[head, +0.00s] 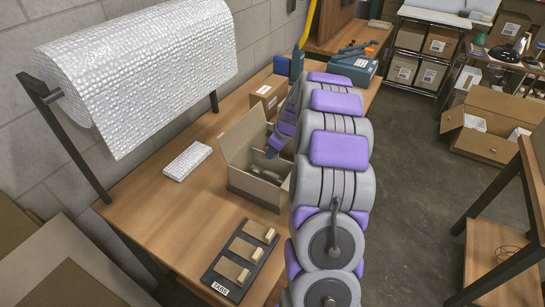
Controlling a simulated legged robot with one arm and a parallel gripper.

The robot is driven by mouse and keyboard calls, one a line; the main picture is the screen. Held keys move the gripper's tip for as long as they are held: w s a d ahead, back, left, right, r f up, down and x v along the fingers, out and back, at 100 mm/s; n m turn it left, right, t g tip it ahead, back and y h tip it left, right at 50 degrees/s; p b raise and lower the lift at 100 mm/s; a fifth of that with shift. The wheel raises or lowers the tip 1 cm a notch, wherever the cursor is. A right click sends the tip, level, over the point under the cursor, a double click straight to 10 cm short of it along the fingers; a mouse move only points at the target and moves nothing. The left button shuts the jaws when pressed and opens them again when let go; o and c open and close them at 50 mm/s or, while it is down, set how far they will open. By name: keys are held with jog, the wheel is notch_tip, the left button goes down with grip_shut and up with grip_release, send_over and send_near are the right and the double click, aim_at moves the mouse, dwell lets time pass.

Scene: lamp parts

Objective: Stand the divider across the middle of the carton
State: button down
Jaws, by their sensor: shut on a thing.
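The open brown carton (250,193) stands on the wooden table, one tall flap raised at its back left. My gripper (271,153) reaches down into it from above, at its back right. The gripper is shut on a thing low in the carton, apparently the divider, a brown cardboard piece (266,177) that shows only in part. The carton walls and my arm hide most of it, so I cannot tell whether it is upright or tilted, or touching the carton floor.
A dark tray (232,284) labelled TABS holds several tan blocks at the front. A white bubble-wrapped slab (187,161) lies left of the carton, below a large bubble-wrap roll (140,65). A closed box (268,95) stands behind. Bare table lies around the slab.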

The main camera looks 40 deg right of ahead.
notch_tip(320, 180, down, 2)
jog(key=shift+r, duration=0.1)
jog(key=c, duration=1.2)
grip_release()
jog(key=shift+c, duration=0.2)
